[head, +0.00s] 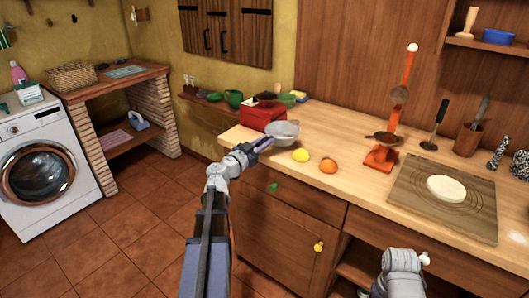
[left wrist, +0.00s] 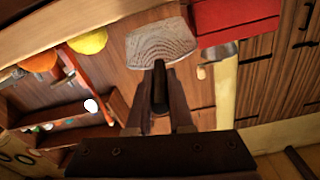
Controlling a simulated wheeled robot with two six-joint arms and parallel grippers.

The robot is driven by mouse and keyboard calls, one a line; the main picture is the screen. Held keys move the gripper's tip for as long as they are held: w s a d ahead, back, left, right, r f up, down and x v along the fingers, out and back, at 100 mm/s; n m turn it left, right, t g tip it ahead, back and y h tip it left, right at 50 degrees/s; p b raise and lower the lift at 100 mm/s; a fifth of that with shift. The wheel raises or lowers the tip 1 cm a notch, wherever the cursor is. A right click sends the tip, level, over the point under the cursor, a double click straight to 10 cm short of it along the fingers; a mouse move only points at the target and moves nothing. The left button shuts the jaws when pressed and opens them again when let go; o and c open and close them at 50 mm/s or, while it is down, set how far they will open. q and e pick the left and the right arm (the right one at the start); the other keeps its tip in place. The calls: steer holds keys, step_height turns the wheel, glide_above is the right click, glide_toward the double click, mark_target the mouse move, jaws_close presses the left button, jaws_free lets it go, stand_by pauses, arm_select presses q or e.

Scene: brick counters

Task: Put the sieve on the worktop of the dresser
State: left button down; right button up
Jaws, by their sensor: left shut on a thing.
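The sieve (head: 283,130) is a small grey mesh bowl with a dark handle. My left gripper (head: 264,144) is shut on its handle and holds it at the left end of the dresser's wooden worktop (head: 345,190). In the left wrist view, the sieve's mesh (left wrist: 160,45) shows beyond the fingers of my left gripper (left wrist: 160,95), with the handle between them. I cannot tell whether the sieve touches the worktop. Of my right arm only a pale link shows at the bottom right; its fingers are not seen.
A red box (head: 263,118) stands close behind the sieve. A lemon (head: 301,155) and an orange (head: 328,166) lie to its right. Farther right are an orange stand (head: 383,155) and a board (head: 440,205) with dough. The front strip of worktop is clear.

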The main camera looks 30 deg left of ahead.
arm_select(q)
steer(key=shift+f+b, duration=0.65)
steer(key=shift+f, duration=0.5)
arm_select(e)
steer(key=shift+f, duration=1.15)
arm_select(q)
steer(key=shift+f, duration=0.1)
steer(key=shift+f, duration=0.15)
steer(key=c, duration=0.8)
jaws_free()
arm_select(e)
steer(key=shift+f, duration=0.1)
arm_select(q)
steer(key=s, duration=0.8)
steer(key=s+a, duration=0.1)
steer(key=s, duration=0.3)
steer(key=shift+a, duration=0.1)
